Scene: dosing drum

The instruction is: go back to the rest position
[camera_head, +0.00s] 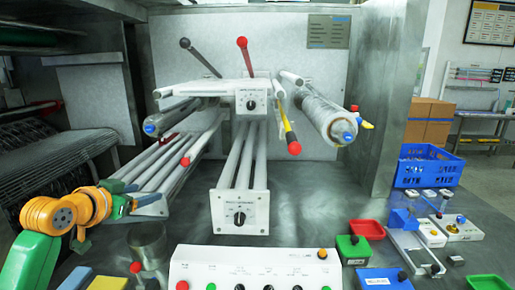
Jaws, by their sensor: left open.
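My left arm comes in from the lower left, with green and orange links. Its gripper (140,197) is at the left, over the grey metal worktop and beside the lower left rollers (165,172) of the machine. Its fingers are small in the picture and look open, with nothing seen between them. I cannot tell whether they touch the rollers. My right gripper is not in view.
A white control box (255,268) with several knobs stands at the front. Red (367,229), green (353,249) and blue trays (383,279) lie to its right. A metal cylinder (147,246) stands below my gripper. A blue crate (429,167) is at the right.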

